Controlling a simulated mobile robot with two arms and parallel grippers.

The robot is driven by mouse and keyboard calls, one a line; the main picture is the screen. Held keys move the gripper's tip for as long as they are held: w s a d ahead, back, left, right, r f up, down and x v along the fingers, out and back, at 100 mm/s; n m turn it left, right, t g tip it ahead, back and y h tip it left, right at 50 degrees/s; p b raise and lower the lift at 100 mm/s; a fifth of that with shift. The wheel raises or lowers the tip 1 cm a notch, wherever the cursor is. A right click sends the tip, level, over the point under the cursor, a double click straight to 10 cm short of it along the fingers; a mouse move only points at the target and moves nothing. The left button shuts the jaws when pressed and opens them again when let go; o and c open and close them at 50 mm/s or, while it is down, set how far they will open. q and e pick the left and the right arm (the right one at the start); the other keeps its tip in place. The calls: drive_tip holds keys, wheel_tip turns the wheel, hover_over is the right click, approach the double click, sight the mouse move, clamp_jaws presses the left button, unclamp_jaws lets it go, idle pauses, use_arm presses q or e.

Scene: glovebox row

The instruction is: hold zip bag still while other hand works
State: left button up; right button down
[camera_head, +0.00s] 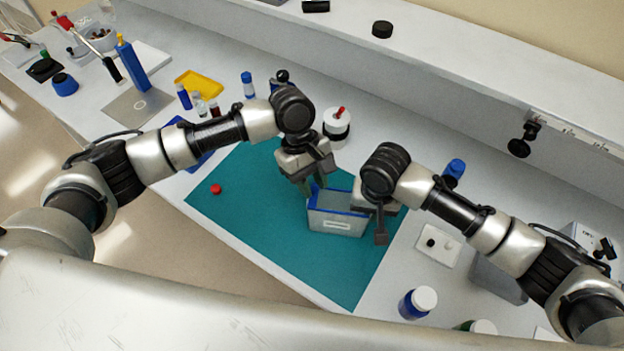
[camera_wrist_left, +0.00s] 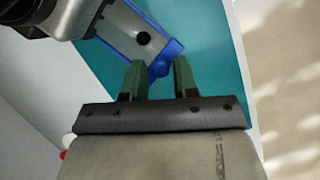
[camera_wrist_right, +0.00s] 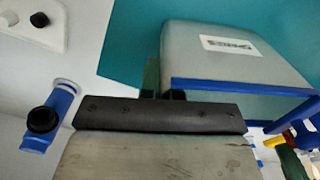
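The zip bag (camera_head: 337,220) is a pale box-shaped pouch with a blue rim and a white label, standing on the teal mat (camera_head: 250,235). My left gripper (camera_head: 300,186) is open at its upper left corner. In the left wrist view its green fingers (camera_wrist_left: 159,75) stand apart near the bag's blue corner (camera_wrist_left: 172,48); contact is unclear. My right gripper (camera_head: 370,220) is at the bag's right side. In the right wrist view its fingers (camera_wrist_right: 163,90) are close together with the bag's edge (camera_wrist_right: 215,70) between them; one finger is mostly hidden by the bag.
A small red cap (camera_head: 216,189) lies on the mat. The mat's front left is clear.

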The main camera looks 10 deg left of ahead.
use_arm(q)
clamp_jaws()
drive_tip(key=shift+d, duration=2)
drive_tip(key=shift+o, duration=1.9)
unclamp_jaws()
drive_tip(key=shift+a, duration=0.15)
drive_tip(key=v, duration=1.2)
drive_tip(key=shift+c, duration=0.2)
